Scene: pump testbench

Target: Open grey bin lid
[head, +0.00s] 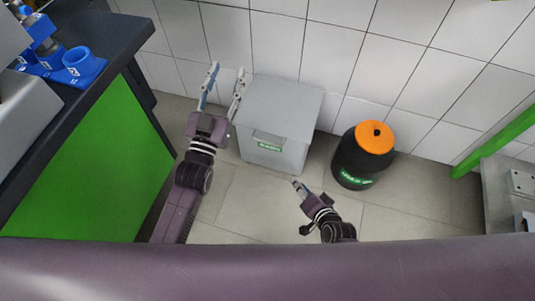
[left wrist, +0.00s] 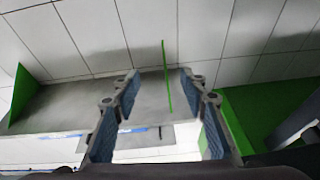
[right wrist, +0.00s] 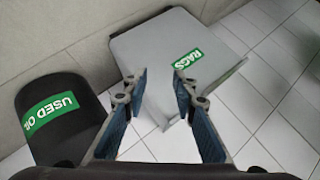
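The grey bin (head: 278,105) stands against the tiled wall in the head view, its flat lid down. My right gripper (head: 296,184) is in front of the bin, open and empty in the right wrist view (right wrist: 158,78).
A black bin with an orange lid (head: 375,137) stands right of the grey bin. A green-sided bench (head: 85,160) with a dark top and blue parts (head: 80,62) is at the left. A grey bench (head: 505,190) is at the right edge. Floor is clear in front.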

